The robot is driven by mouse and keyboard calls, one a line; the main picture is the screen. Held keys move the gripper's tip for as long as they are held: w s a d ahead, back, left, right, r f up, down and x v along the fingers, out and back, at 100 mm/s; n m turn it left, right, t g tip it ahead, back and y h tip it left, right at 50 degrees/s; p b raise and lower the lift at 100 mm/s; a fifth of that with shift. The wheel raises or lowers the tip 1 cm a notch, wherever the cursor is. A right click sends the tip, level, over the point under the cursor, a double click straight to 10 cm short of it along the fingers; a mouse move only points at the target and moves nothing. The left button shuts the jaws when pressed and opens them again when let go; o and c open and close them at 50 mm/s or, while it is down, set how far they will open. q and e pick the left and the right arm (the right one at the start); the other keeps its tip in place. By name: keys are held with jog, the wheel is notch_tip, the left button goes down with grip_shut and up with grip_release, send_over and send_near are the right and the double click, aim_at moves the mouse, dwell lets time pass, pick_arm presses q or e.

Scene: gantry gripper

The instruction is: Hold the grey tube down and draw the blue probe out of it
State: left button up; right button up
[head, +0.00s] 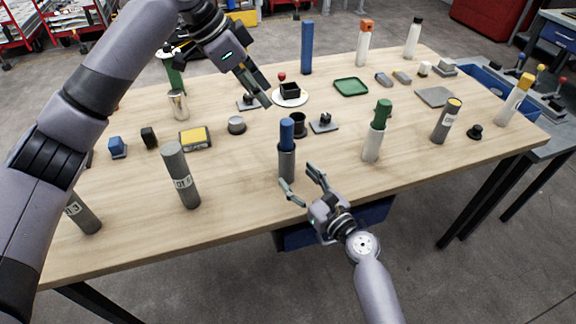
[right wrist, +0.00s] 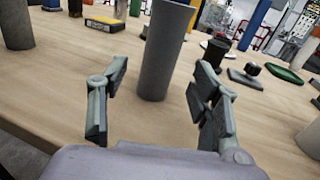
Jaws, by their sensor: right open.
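The grey tube (head: 287,166) stands upright near the front middle of the table, with the blue probe (head: 287,133) sticking up out of its top. My right gripper (head: 300,178) is open at the table's front edge, close in front of the tube. In the right wrist view the grey tube (right wrist: 163,50) shows between the spread fingers (right wrist: 161,72), a little beyond their tips; its top and the probe are cut off. My left gripper (head: 262,88) is in the air, above and left of the probe, pointing down; its fingers overlap, so its opening is unclear.
A white tube with a green top (head: 376,135) stands to the right. Behind the tube are a dark cup (head: 298,125) and a small grey plate with a black part (head: 324,126). A tall blue cylinder (head: 307,48) stands farther back.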

aim_at(287, 137)
jog(key=shift+x, duration=2.8)
jog(key=shift+c, duration=0.2)
jog(key=c, duration=1.2)
pick_arm(q)
jog(key=shift+o, duration=1.2)
jog(key=shift+w+d, duration=0.1)
jog(key=shift+d, duration=0.05)
jog(key=shift+o, duration=0.8)
jog(key=d+m+y, duration=0.1)
jog(key=w+d+f+m+g+y, duration=0.1)
jog(key=d+m+y, duration=0.1)
jog(key=d, duration=0.1)
jog(key=shift+w+d+f+m, duration=0.1)
jog(key=shift+w+f+m, duration=0.15)
jog(key=shift+f+m, duration=0.1)
jog(key=shift+d+m+g+y, duration=0.25)
jog(key=shift+d+g+y, duration=0.05)
jog(key=shift+y, duration=0.3)
pick_arm(e)
jog(key=shift+d, duration=0.1)
pick_arm(q)
jog(key=shift+d+m+y, duration=0.2)
jog(key=shift+m+y, duration=0.3)
jog(key=shift+y, duration=0.1)
jog(key=shift+f, duration=0.35)
notch_tip(287, 137, down, 11)
jog(key=shift+f, duration=0.1)
